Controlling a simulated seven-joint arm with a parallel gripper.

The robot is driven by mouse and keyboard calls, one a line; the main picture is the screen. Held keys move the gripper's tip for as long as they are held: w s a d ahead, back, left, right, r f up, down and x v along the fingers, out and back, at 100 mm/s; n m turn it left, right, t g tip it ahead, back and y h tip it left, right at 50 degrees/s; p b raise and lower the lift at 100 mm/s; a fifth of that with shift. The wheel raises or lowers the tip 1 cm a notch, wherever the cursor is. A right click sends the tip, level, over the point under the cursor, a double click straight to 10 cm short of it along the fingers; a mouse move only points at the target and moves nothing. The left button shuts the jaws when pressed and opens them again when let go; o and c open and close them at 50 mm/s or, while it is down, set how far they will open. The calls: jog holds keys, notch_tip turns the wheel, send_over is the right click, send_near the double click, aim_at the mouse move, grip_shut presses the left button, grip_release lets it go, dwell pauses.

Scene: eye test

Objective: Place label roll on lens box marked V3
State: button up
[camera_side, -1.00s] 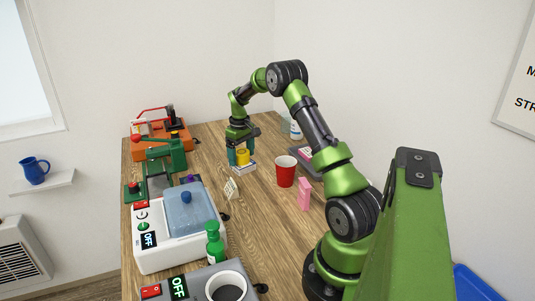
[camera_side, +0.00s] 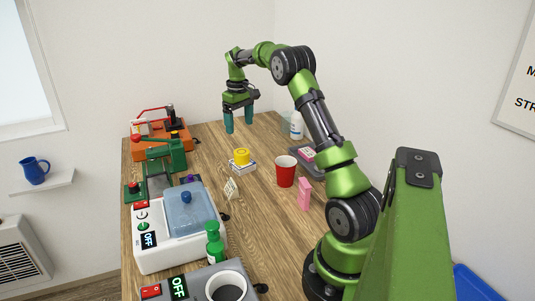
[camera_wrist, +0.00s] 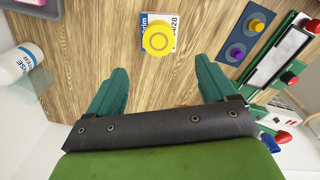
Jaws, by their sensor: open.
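The label roll (camera_side: 241,157) is a yellow roll lying flat on top of a small white-and-blue lens box (camera_side: 243,168) in the middle of the table. In the wrist view, the roll (camera_wrist: 148,41) covers the middle of the box (camera_wrist: 173,19), so its print is only partly readable; the right end looks like "28", and I cannot read V3 on it. My gripper (camera_side: 239,131) is open and empty, raised above the table beyond the roll, apart from it. Its spread fingers (camera_wrist: 160,66) also show in the wrist view. I cannot make out another lens box.
A red cup (camera_side: 285,175), a pink carton (camera_side: 304,196) and a dark tray (camera_side: 318,170) with a pink item stand on the right. A white bottle (camera_side: 296,126) is at the back right. A small sign (camera_side: 231,189) stands in front. Machines (camera_side: 176,223) line the left side.

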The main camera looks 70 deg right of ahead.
jog(key=s+a+r+t, duration=0.2)
jog(key=a+r, duration=0.4)
jog(key=a, duration=0.6)
jog(key=s+a+r+t, duration=0.2)
jog(key=a+r, duration=0.4)
jog(key=a, duration=0.5)
jog(key=s+a+f+t+y, duration=0.2)
jog(key=s+a+f+t, duration=0.1)
jog(key=s+a, duration=1)
jog(key=shift+a+f, duration=0.2)
jog(key=shift+a, duration=0.65)
